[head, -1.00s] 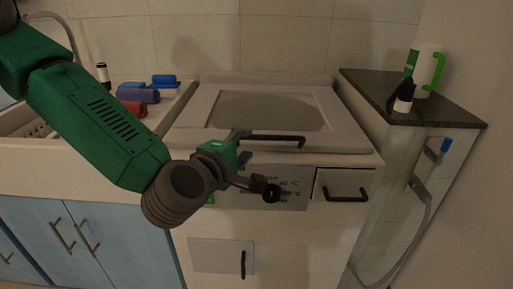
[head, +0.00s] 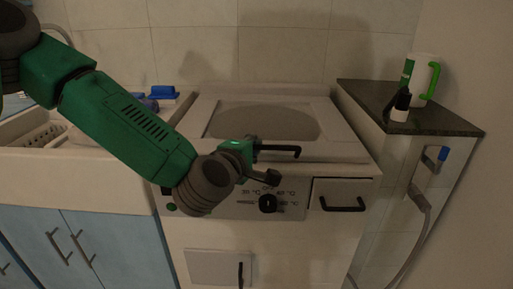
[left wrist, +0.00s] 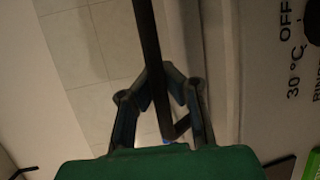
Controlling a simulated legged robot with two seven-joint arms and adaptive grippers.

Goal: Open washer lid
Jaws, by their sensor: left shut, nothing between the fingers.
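The washer (head: 340,245) stands ahead, white, with its framed lid (head: 325,110) lying closed on top. The lid has a round grey window and a black bar handle (head: 283,149) along its front edge. My left gripper (head: 268,166) is at the left part of this handle, just in front of the lid's edge. In the left wrist view the handle (left wrist: 148,35) runs down across the shut fingers (left wrist: 168,78). The fingers hold nothing; whether they touch the bar I cannot tell. My right gripper is not in view.
Below the lid are a dial (head: 267,203) and a drawer with a black handle (head: 343,204). A dark-topped side counter (head: 440,123) at right holds a green-handled white jug (head: 421,78) and a bottle. Blue cabinets (head: 110,250) and a sink counter (head: 75,180) lie left.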

